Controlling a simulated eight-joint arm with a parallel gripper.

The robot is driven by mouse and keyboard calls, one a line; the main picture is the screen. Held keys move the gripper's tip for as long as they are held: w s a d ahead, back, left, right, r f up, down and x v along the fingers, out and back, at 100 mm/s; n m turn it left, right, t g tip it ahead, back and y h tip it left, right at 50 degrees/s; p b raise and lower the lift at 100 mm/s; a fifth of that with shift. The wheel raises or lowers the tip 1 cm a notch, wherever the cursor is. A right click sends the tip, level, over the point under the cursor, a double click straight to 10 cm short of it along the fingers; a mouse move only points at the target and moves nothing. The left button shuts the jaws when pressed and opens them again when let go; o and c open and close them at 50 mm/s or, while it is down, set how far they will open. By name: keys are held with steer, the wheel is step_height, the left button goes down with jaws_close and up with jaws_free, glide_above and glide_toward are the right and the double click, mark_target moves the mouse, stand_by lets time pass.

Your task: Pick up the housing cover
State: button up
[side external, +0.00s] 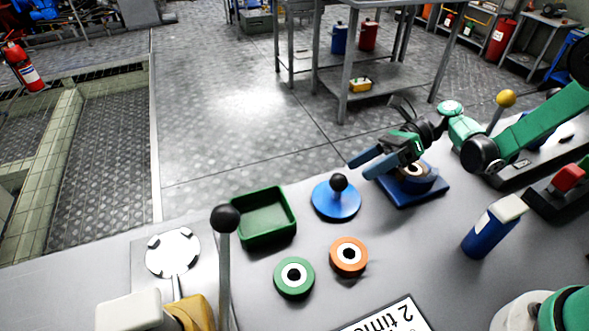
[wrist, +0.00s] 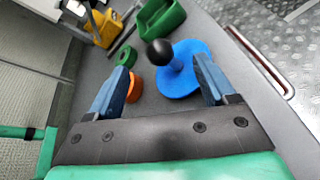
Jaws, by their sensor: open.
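The housing cover appears to be the blue disc (side external: 337,203) with an upright black ball knob (side external: 339,183); it lies on the grey bench. In the wrist view the blue disc (wrist: 184,82) and its knob (wrist: 159,51) show beyond the fingers, the knob between the fingertips in the picture. My gripper (side external: 361,167) is open and empty, up and to the right of the cover in the side view, apart from it. Its two blue fingers (wrist: 162,68) are spread wide in the wrist view.
A green tray (side external: 294,222) stands left of the cover. A green ring (side external: 281,284) and an orange ring (side external: 336,266) lie in front. A blue base with a ring-topped housing (side external: 430,194) sits under my gripper. A blue bottle (side external: 484,236) stands right. A black-knobbed lever (side external: 224,270) rises at left.

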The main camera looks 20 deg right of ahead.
mark_target(339, 182)
steer(key=shift+x, duration=2.85)
jaws_close()
